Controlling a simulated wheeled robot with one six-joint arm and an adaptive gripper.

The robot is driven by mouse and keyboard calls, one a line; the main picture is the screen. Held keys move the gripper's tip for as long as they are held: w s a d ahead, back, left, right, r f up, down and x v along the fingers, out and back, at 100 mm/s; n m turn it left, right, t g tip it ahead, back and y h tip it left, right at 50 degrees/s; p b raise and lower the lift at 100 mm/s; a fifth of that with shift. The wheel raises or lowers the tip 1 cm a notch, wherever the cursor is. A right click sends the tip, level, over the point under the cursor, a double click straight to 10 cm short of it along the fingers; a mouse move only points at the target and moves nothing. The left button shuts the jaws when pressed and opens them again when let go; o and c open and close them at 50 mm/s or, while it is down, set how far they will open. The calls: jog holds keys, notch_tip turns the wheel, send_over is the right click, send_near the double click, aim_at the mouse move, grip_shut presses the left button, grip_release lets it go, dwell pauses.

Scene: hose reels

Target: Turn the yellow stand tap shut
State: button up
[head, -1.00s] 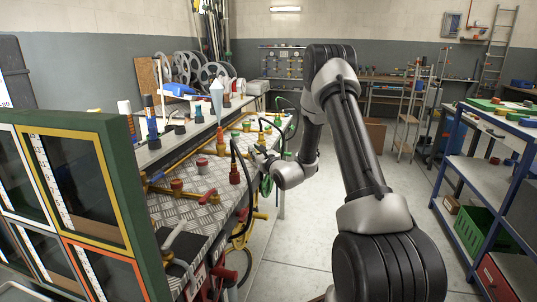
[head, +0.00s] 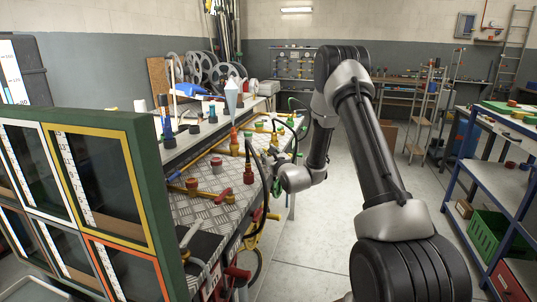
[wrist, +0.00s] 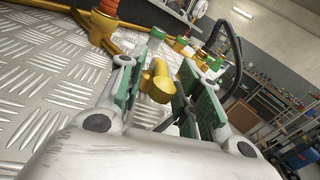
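My gripper (wrist: 160,68) is open in the wrist view, its two green-padded fingers spread apart. A rounded yellow fitting (wrist: 157,82), which looks like part of the yellow stand tap, shows between the fingers. I cannot tell whether either finger touches it. In the head view my gripper (head: 276,172) is at the right edge of the metal bench, beside a black hose. There the tap cannot be told apart behind the gripper and hose. The tap's handle is not clear in either view.
The tread-plate bench (head: 215,208) carries yellow pipes and red and green valves. A framed green panel (head: 155,190) stands at left. The floor (head: 315,240) beside the bench is clear.

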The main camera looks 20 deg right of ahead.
jog(key=shift+r, duration=0.15)
jog(key=s, duration=1.2)
